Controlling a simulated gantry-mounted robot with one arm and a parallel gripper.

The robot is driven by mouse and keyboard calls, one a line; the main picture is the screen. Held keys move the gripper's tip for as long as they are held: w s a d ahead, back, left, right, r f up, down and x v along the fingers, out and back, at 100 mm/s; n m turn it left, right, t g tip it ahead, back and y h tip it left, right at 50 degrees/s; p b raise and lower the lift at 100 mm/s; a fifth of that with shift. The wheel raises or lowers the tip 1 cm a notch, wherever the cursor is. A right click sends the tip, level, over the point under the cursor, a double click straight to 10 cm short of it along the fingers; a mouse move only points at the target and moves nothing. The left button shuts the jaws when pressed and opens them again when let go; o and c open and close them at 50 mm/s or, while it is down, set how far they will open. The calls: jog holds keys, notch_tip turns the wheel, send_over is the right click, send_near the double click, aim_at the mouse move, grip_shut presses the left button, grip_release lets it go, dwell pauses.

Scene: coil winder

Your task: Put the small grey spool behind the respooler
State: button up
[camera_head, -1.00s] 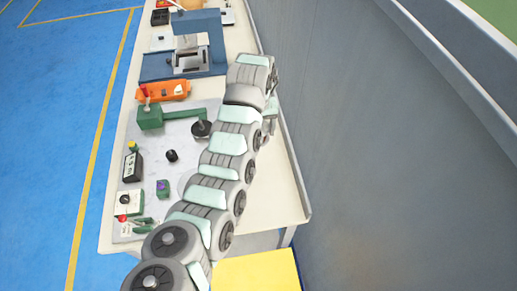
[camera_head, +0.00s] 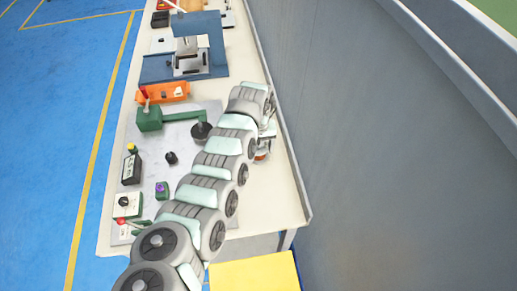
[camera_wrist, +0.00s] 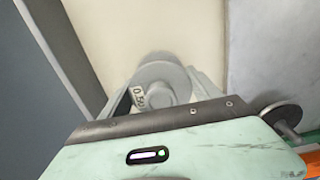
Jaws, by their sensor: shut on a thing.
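The small grey spool (camera_wrist: 160,80) shows in the wrist view, with a "0.50" mark on it. My gripper (camera_wrist: 163,92) is shut on it, one finger on each side, and the housing hides its near part. Beneath lies the cream tabletop; I cannot tell whether the spool touches it. In the head view my gripper (camera_head: 264,143) is mostly hidden by my arm, over the strip between the respooler and the wall. The respooler (camera_head: 150,119) is green, with a dark round disc, on a light grey plate (camera_head: 187,150). The disc (camera_wrist: 282,111) also shows at the right of the wrist view.
The grey wall (camera_head: 350,150) runs close along the table's right side. An orange unit (camera_head: 162,92) and a blue machine (camera_head: 200,25) stand farther back. A black box (camera_head: 131,168) and small controls sit on the left. The tabletop (camera_head: 280,195) is bare at the near right.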

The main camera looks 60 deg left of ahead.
jog(key=o, duration=1.6)
jog(key=shift+f, duration=0.15)
notch_tip(320, 180, up, 12)
jog(key=shift+r+p, duration=0.2)
jog(key=shift+p, duration=0.55)
